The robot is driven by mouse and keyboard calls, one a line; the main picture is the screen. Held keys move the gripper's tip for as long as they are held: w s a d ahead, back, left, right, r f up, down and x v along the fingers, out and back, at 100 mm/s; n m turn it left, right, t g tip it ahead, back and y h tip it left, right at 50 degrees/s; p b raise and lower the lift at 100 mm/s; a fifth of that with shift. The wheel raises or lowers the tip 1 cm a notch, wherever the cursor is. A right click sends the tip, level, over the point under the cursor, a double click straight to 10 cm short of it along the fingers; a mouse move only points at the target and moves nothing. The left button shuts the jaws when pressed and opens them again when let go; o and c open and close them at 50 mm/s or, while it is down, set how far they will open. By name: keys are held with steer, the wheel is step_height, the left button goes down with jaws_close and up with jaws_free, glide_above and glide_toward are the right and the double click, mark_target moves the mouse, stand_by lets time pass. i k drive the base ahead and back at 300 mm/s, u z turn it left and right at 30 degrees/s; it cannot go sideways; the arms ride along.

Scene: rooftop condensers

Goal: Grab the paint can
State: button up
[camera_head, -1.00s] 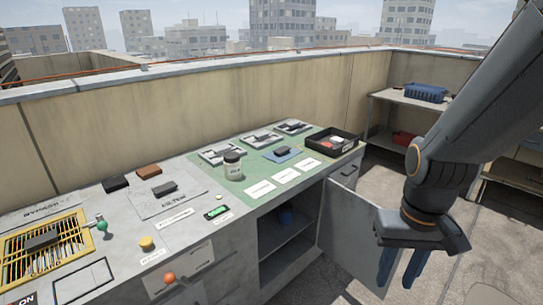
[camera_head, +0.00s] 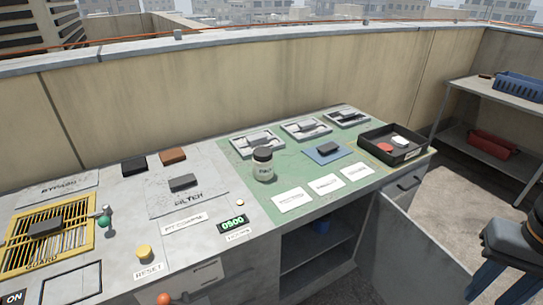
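No thing in view is clearly marked as a paint can. A pale jar with a dark lid (camera_head: 264,166) stands upright on the green mat of the bench top. My gripper (camera_head: 489,287) is at the lower right edge, partly cut off. Its blue fingers point down, apart, with nothing seen between them. It is right of the cabinet door, away from both objects.
The open cabinet door (camera_head: 405,250) stands out between the cabinet and my gripper. A black tray (camera_head: 417,157) with small items sits at the bench's right end. A metal shelf (camera_head: 470,90) at right holds a blue crate (camera_head: 522,86) and a red box (camera_head: 493,144).

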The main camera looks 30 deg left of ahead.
mark_target(262, 157)
steer(key=u, duration=0.45)
steer(key=i, duration=1)
steer(key=u, duration=0.65)
